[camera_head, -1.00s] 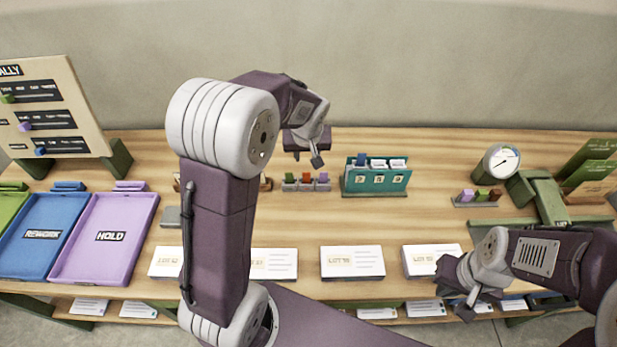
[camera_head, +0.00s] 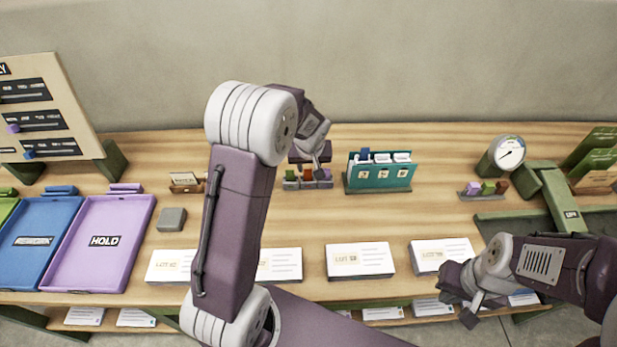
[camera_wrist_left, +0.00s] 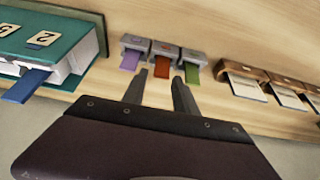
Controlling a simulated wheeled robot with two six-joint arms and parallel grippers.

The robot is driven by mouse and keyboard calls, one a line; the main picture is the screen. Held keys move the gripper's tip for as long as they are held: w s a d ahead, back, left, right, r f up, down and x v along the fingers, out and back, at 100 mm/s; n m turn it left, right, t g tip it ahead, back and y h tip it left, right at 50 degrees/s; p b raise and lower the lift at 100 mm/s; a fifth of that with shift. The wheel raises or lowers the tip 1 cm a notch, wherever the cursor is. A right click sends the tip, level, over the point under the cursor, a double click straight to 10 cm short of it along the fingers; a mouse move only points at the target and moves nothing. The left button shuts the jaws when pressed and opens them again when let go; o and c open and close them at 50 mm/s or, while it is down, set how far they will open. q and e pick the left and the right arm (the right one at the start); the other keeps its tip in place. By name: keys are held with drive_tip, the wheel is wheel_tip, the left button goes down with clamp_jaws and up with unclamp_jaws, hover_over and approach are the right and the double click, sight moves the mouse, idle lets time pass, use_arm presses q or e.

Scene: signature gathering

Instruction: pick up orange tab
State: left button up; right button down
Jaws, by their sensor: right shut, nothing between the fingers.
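The orange tab (camera_wrist_left: 161,67) sits in the middle of a small grey three-slot holder (camera_wrist_left: 165,48), between a purple tab (camera_wrist_left: 130,60) and a green tab (camera_wrist_left: 192,72). In the head view, the orange tab (camera_head: 308,174) is partly hidden near my left gripper (camera_head: 318,168). In the left wrist view, my left gripper (camera_wrist_left: 159,82) is open, its two fingers pointing at the holder with the orange tab in line between their tips. I cannot tell whether they touch it. My right gripper (camera_head: 468,308) is shut and empty at the table's front right edge.
A teal card holder (camera_head: 379,176) stands right of the tabs; its blue tab (camera_wrist_left: 27,86) shows close by in the wrist view. Small wooden card stands (camera_wrist_left: 245,76) are on the other side. Lot cards (camera_head: 360,260) lie in front. A purple HOLD tray (camera_head: 140,215) is at left.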

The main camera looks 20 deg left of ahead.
sight(308, 170)
use_arm(q)
drive_tip(key=x, duration=0.4)
drive_tip(key=shift+a+f, duration=0.1)
drive_tip(key=shift+f, duration=0.15)
drive_tip(key=shift+r, duration=0.1)
drive_tip(key=shift+c, duration=0.9)
clamp_jaws()
